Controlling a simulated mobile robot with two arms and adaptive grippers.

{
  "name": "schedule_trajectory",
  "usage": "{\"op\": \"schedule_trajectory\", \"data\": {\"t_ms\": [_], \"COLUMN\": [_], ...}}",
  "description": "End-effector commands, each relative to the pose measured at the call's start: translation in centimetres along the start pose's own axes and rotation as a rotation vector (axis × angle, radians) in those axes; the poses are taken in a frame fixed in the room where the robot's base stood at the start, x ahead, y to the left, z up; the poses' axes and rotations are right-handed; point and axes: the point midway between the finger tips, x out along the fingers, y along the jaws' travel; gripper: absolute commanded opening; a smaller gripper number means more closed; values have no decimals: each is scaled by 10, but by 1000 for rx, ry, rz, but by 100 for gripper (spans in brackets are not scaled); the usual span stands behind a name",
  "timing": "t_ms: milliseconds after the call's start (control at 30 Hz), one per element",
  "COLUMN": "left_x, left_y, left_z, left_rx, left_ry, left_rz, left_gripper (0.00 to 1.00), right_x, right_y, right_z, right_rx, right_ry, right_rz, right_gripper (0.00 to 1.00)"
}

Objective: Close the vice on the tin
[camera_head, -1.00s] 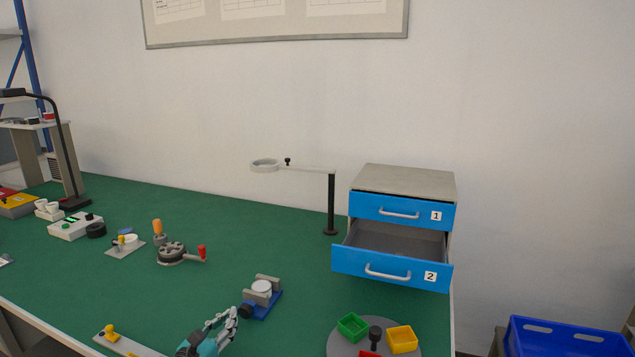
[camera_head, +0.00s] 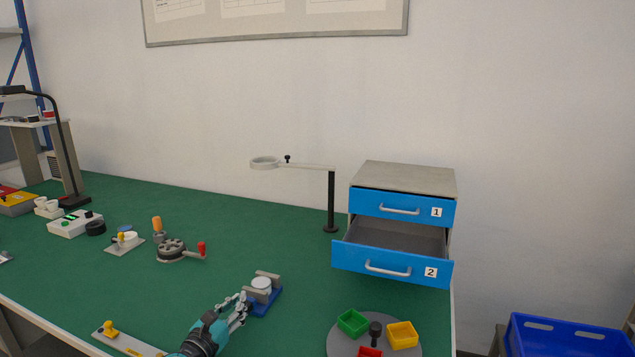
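The vice (camera_head: 267,300) stands on the green bench, with a blue base and grey jaws. The white-topped tin (camera_head: 261,284) sits between the jaws; I cannot tell whether both jaws touch it. My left gripper (camera_head: 242,305) is at the vice's left front side, with its fingers at the place of the vice's blue knob, which they now largely cover. The fingers look spread, but whether they grip the knob is too small to tell. My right gripper is not in view.
A blue drawer unit (camera_head: 402,174) stands right of the vice with its lower drawer (camera_head: 391,265) open. A round grey tray (camera_head: 341,325) with coloured bins is at the front right. A magnifier stand (camera_head: 332,203) stands behind. A hand-cranked fixture (camera_head: 171,250) is to the left.

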Motion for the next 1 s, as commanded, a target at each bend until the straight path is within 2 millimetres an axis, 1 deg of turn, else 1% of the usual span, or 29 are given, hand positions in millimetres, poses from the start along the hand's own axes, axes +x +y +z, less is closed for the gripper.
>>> {"op": "schedule_trajectory", "data": {"t_ms": [567, 767, 1000], "left_x": [0, 0, 0], "left_y": [-2, -3, -6], "left_z": [-9, -9, -9], "left_rx": [-2, -2, -3], "left_ry": [3, 5, 7], "left_rz": [-3, -4, -5], "left_gripper": [0, 0, 0], "right_x": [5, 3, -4], "right_y": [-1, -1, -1], "right_z": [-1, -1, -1], "right_rx": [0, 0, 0], "right_ry": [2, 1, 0], "right_rz": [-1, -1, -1], "right_gripper": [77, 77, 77]}}
